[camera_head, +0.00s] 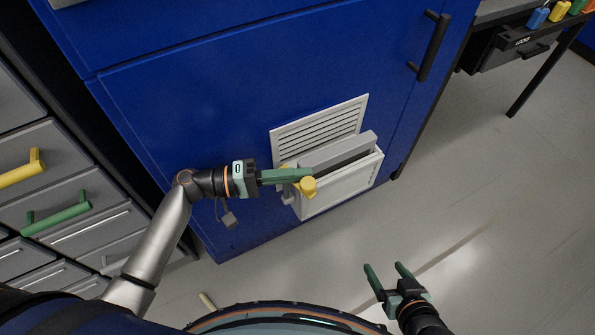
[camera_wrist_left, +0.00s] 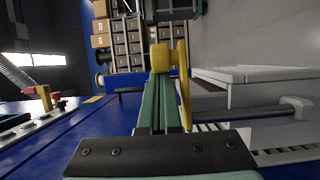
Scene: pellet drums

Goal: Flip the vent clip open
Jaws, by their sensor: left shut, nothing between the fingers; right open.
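The yellow vent clip (camera_head: 307,187) is at the left end of the white louvred vent (camera_head: 318,129) on the blue cabinet. It has a round knob and a thin arm; the arm is partly hidden behind my left gripper. My left gripper (camera_head: 304,173) is shut and empty, its fingertips right at the clip. In the left wrist view the clip (camera_wrist_left: 183,85) stands close beside the right side of the shut fingers (camera_wrist_left: 158,85); I cannot tell whether they touch. My right gripper (camera_head: 385,267) is open and empty above the floor.
A white box with a grey bar (camera_head: 340,150) juts out below the louvres. A black handle (camera_head: 430,47) is on the blue door. Grey drawers with yellow (camera_head: 20,173) and green (camera_head: 57,220) handles stand at left. The floor at right is mostly clear.

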